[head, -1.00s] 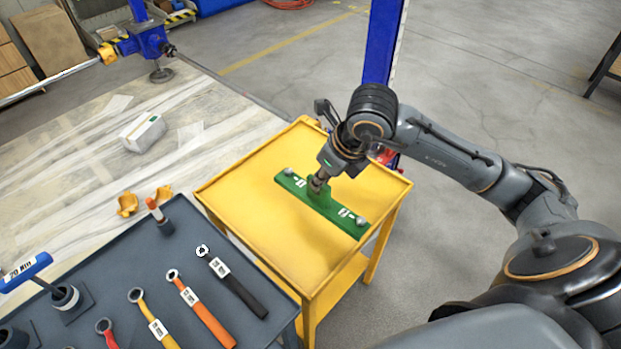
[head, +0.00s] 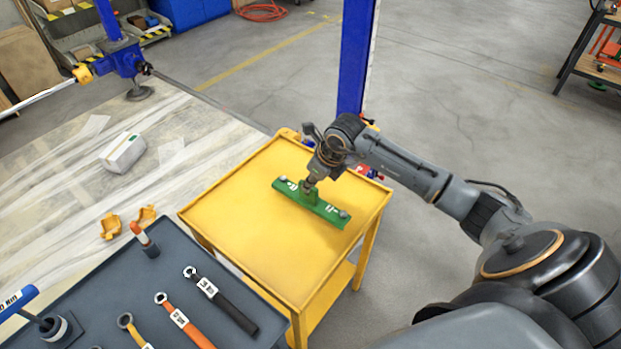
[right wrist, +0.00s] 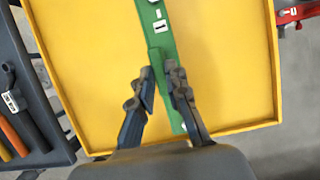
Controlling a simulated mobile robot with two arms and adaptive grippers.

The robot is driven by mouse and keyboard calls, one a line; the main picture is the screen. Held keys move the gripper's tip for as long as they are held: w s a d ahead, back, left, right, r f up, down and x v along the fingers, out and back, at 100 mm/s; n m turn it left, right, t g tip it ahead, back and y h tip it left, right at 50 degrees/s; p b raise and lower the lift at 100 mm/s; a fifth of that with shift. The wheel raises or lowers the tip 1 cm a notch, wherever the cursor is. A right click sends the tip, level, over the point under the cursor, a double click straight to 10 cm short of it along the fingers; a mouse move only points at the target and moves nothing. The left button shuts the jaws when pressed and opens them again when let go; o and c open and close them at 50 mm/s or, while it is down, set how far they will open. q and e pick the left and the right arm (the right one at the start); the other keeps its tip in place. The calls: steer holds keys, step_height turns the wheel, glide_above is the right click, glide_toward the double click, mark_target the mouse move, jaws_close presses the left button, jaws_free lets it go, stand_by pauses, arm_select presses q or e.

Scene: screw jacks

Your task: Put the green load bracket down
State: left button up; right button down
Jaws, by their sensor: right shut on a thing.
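The green load bracket (head: 325,208) is a long green bar with white labels, bolt-like ends and an upright middle part. It lies level over the yellow cart top (head: 245,238), towards its far right side. My right gripper (head: 311,183) is shut on its upright middle part from above. In the right wrist view the two dark fingers (right wrist: 163,82) are on either side of the green bracket (right wrist: 158,30), over the yellow surface. I cannot tell whether its underside touches the cart top. My left gripper is not in view.
A grey tool bench (head: 165,265) with several wrenches stands at the near left. A blue post (head: 357,60) rises behind the cart. The front and left of the cart top are clear. A raised rim runs around it.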

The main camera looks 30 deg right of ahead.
steer(key=shift+f, duration=1)
steer(key=c, duration=1.8)
jaws_free()
steer(key=shift+f, duration=0.15)
steer(key=o, duration=0.5)
steer(key=shift+s+a, duration=0.1)
steer(key=shift+c, duration=0.2)
steer(key=v, duration=1.2)
steer(key=shift+b, duration=0.35)
